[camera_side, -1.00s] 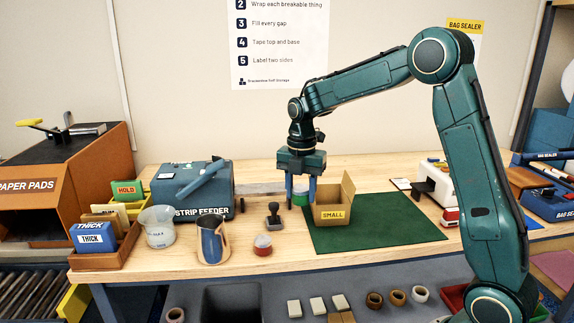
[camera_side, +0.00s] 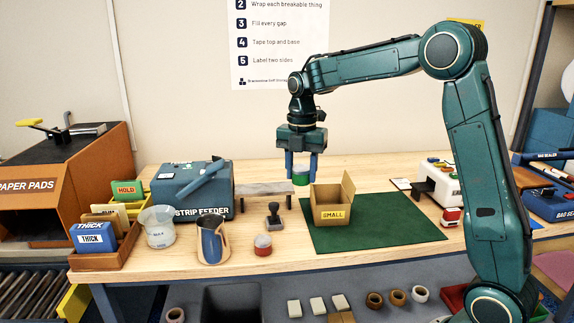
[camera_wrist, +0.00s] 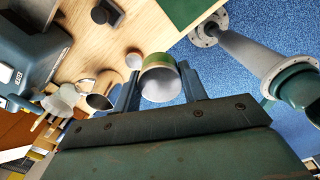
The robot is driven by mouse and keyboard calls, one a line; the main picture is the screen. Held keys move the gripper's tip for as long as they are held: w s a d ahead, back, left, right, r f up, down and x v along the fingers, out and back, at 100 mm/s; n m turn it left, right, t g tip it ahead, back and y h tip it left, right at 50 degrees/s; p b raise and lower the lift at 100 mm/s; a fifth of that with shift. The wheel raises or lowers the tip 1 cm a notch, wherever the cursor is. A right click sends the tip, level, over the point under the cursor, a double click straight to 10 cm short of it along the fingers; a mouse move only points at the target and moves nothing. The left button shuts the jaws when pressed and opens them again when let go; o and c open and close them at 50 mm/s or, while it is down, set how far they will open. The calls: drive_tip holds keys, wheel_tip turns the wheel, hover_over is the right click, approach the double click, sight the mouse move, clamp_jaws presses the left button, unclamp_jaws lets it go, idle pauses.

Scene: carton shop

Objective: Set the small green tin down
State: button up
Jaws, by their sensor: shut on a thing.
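My gripper (camera_side: 301,171) is shut on the small green tin (camera_side: 300,178), a short tin with a green band and a pale top. The gripper points down and holds the tin above the table, just behind and left of the open carton marked SMALL (camera_side: 332,212). In the wrist view the tin (camera_wrist: 159,78) sits between the two blue fingers (camera_wrist: 158,85), its pale round end facing the camera.
The carton stands on a green mat (camera_side: 390,224). A grey bench-like stand (camera_side: 266,188), a black stamp (camera_side: 273,215), a red-and-white jar (camera_side: 263,245) and a metal pitcher (camera_side: 212,240) stand to the left. The mat's right part is clear.

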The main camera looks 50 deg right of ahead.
sight(329, 203)
drive_tip(key=w+d+r+m, duration=0.1)
drive_tip(key=w+d+m, duration=0.1)
drive_tip(key=d+m, duration=1.25)
drive_tip(key=shift+w+d+f+n, duration=0.1)
drive_tip(key=shift+d+f+n, duration=0.7)
drive_tip(key=shift+f, duration=2.55)
drive_tip(key=shift+d+f+n, duration=0.7)
drive_tip(key=shift+f+n, duration=0.15)
drive_tip(key=shift+f, duration=2.45)
drive_tip(key=shift+w+d+f+n, duration=0.1)
drive_tip(key=shift+d+f+n, duration=0.7)
drive_tip(key=shift+f, duration=2.55)
drive_tip(key=shift+s+f, duration=0.1)
drive_tip(key=shift+f, duration=0.05)
drive_tip(key=o, duration=1)
